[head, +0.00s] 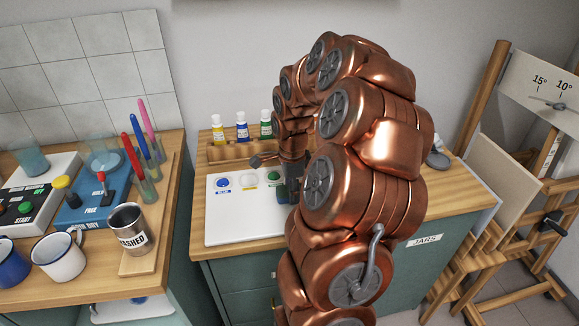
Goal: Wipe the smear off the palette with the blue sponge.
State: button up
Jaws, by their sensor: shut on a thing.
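The white palette (232,228) lies flat on the wooden counter in the middle. Paint wells show along its back edge, with blue (223,183), pale yellow (249,179) and green (274,177) among them. My gripper (288,190) points down over the palette's right part, beside the green well. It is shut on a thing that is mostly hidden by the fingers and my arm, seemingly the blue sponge. No blue sponge shows elsewhere. I cannot make out the smear; my arm hides the palette's right side. Whether the held thing touches the palette is unclear.
Yellow, blue and green paint bottles (242,127) stand behind the palette. A wooden easel (492,100) stands right. The palette's front left is clear.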

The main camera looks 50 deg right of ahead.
jog(key=shift+r, duration=4.1)
